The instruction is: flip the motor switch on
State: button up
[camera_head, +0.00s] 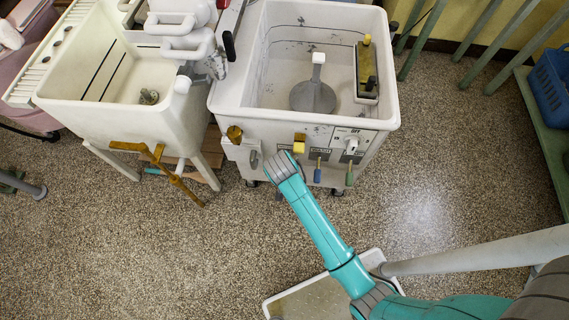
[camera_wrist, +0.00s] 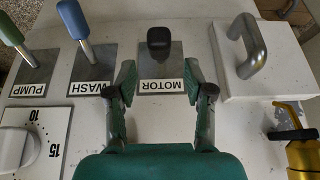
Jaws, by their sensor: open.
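The motor switch (camera_wrist: 159,42) is a short lever with a black knob on a dark plate above the upside-down "MOTOR" label in the wrist view. My gripper (camera_wrist: 161,68) is open, with its two green fingers on either side of that label, just below the knob in the picture. Nothing is between the fingers, and I cannot tell how far they are above the panel. In the head view, my arm ends over the front panel of the right-hand washer (camera_head: 218,92), and the motor switch is hidden there.
The blue-handled wash lever (camera_wrist: 74,18) and green-handled pump lever (camera_wrist: 11,28) stand left of the motor switch. A grey handle (camera_wrist: 247,45) and brass valve (camera_wrist: 297,150) are to its right. A numbered dial (camera_wrist: 14,148) is lower left.

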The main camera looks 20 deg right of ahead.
jog(key=shift+v, duration=2.25)
jog(key=s+d+n+t+y, duration=0.2)
jog(key=s+n+t, duration=0.25)
jog(key=s, duration=1.45)
jog(key=s+r+t, duration=0.3)
jog(key=s+r, duration=0.4)
jog(key=r, duration=0.3)
jog(key=s+r+n+t, duration=0.1)
jog(key=s+r+t, duration=0.2)
jog(key=s+r, duration=0.4)
notch_tip(320, 180, up, 4)
jog(key=shift+s+y, duration=0.25)
jog(key=shift+y, duration=0.05)
